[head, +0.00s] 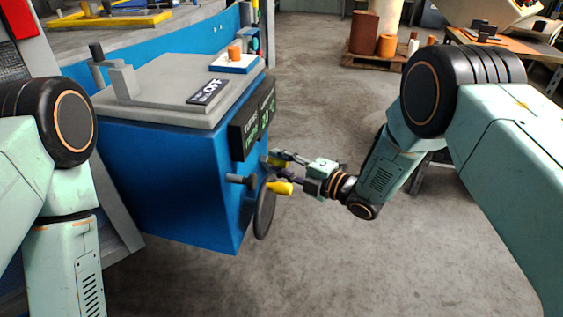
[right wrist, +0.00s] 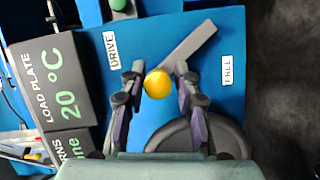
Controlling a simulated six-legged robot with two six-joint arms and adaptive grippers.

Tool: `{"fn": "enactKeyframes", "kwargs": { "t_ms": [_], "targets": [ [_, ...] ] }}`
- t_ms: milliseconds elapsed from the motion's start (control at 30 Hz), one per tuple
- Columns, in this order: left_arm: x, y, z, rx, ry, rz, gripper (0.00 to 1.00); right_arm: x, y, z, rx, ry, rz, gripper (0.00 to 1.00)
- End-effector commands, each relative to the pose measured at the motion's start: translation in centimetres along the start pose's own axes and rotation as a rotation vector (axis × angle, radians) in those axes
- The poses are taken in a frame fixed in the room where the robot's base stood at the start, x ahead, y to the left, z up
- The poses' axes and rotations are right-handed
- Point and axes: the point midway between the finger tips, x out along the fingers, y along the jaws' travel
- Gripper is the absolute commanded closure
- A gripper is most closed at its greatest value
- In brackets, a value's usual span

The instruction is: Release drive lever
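In the right wrist view the drive lever (right wrist: 190,44) is a grey bar on a blue panel, slanting from upper right down to a round yellow knob (right wrist: 158,83). A "DRIVE" label (right wrist: 110,50) is left of it and a second white label (right wrist: 227,69) is right of it. My right gripper (right wrist: 160,82) is open, its fingers on either side of the knob with a visible gap on each side. In the head view my right gripper (head: 277,168) is at the front of the blue machine (head: 170,180). My left gripper is out of view; only its arm shows.
A dark handwheel (right wrist: 185,148) lies close below the right fingers; in the head view a yellow handle (head: 279,188) shows by it. A black display (head: 253,122) juts out above the gripper. The grey floor (head: 340,260) to the right is clear.

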Motion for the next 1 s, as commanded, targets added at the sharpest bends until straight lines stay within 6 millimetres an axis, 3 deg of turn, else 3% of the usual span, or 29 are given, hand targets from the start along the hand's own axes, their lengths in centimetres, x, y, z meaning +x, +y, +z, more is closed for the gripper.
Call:
{"fn": "enactKeyframes", "kwargs": {
  "t_ms": [133,533,1000],
  "targets": [
    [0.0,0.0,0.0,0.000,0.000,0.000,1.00,0.0,0.1,0.0,-0.001,-0.001,0.002,0.54],
    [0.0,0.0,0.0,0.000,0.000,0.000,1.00,-0.7,0.2,0.2,-0.002,-0.004,0.003,0.53],
    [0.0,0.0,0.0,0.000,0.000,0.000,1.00,-9.5,0.2,0.2,0.001,-0.006,0.005,0.53]
  ]
}}
